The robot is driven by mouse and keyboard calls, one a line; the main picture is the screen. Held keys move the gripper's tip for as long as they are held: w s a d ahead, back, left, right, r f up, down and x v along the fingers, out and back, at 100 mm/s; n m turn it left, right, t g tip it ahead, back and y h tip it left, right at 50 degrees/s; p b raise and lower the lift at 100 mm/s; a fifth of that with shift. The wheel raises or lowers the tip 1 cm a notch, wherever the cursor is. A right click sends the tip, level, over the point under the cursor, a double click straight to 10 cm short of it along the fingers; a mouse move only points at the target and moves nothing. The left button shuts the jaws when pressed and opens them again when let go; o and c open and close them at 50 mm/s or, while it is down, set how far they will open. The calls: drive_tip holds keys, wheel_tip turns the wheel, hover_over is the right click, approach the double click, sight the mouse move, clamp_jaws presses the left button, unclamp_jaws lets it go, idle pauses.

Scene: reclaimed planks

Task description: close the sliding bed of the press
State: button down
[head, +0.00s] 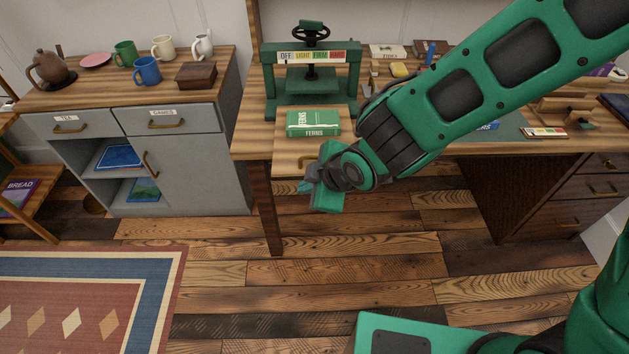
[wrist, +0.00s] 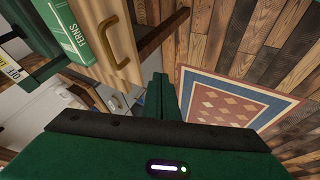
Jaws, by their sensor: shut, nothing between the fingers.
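The green press (head: 312,72) stands on the wooden workbench, with a black handwheel on top and a label strip reading OFF, LIGHT, FIRM, HARD. Its wooden sliding bed (head: 287,146) sticks out toward me past the bench's front edge. A green book marked FERNS (head: 313,123) lies on the bed; it also shows in the wrist view (wrist: 72,36). The bed's brass handle (wrist: 113,42) is on its front face. My gripper (head: 325,196) is shut and empty, in front of and below the bed's front, apart from the handle. My arm hides part of the bed's right side.
A grey cabinet (head: 180,150) with mugs, a teapot and a wooden box on top stands left of the bench. The bench top right of the press holds tools and boxes. A patterned rug (head: 90,300) lies at lower left. The plank floor before the bench is clear.

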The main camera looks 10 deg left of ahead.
sight(302, 175)
drive_tip(key=w+f, duration=0.1)
drive_tip(key=w+a+f, duration=0.1)
drive_tip(key=w, duration=0.1)
drive_tip(key=w+a, duration=0.1)
drive_tip(key=w, duration=0.1)
drive_tip(key=shift+w+a+f, duration=0.15)
drive_tip(key=shift+a+f, duration=0.1)
drive_tip(key=shift+f, duration=0.15)
